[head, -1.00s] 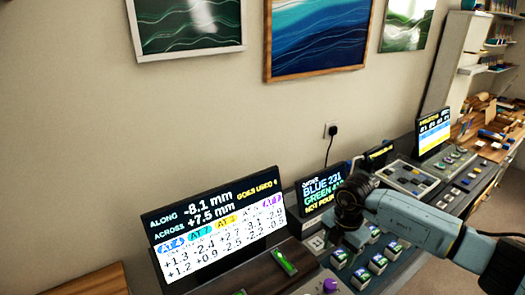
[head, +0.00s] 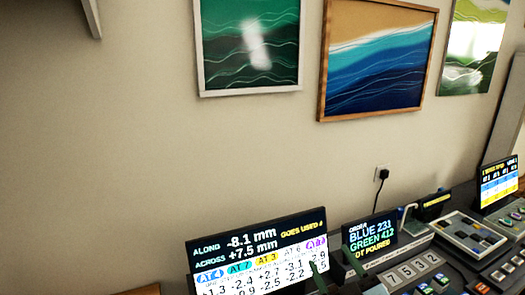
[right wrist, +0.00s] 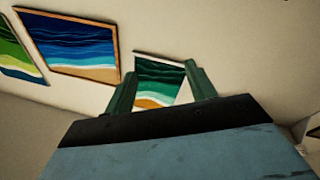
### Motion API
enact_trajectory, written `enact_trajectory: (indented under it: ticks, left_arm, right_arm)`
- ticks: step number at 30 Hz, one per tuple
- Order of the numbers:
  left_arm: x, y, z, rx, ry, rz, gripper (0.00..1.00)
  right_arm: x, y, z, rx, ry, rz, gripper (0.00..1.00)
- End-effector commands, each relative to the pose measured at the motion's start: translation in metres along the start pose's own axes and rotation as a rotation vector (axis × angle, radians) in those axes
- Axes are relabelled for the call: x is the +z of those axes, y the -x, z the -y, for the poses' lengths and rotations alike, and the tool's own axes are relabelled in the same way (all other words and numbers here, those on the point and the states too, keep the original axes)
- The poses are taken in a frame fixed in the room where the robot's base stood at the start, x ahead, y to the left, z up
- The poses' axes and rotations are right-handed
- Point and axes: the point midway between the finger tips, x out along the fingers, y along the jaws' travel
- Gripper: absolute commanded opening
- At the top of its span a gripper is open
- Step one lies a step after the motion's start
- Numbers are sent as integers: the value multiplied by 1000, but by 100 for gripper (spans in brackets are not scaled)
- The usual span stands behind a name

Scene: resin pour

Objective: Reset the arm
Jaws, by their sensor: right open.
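My right gripper (right wrist: 160,88) shows in the right wrist view with two dark green fingers standing well apart. It is open, with nothing between the fingertips except the distant wall and a green wave picture (right wrist: 158,78). My left gripper is in neither view.
The large readout screen (head: 258,250) stands at the bottom, with an order screen (head: 371,243) to its right reading blue 231 and green 412. Number tiles (head: 410,270) and a grey keypad panel (head: 474,236) lie beyond.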

Motion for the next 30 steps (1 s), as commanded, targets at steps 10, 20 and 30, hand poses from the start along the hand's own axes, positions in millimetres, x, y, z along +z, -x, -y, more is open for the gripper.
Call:
enact_trajectory:
  ticks: [10,20,30]
  left_arm:
    - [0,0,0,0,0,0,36]
    - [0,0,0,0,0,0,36]
    - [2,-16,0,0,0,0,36]
  right_arm:
    - [124,141,-10,132,-236,854,56]
    - [143,257,31,-90,-335,1314,56]
    - [206,288,71,-192,-354,1445,56]
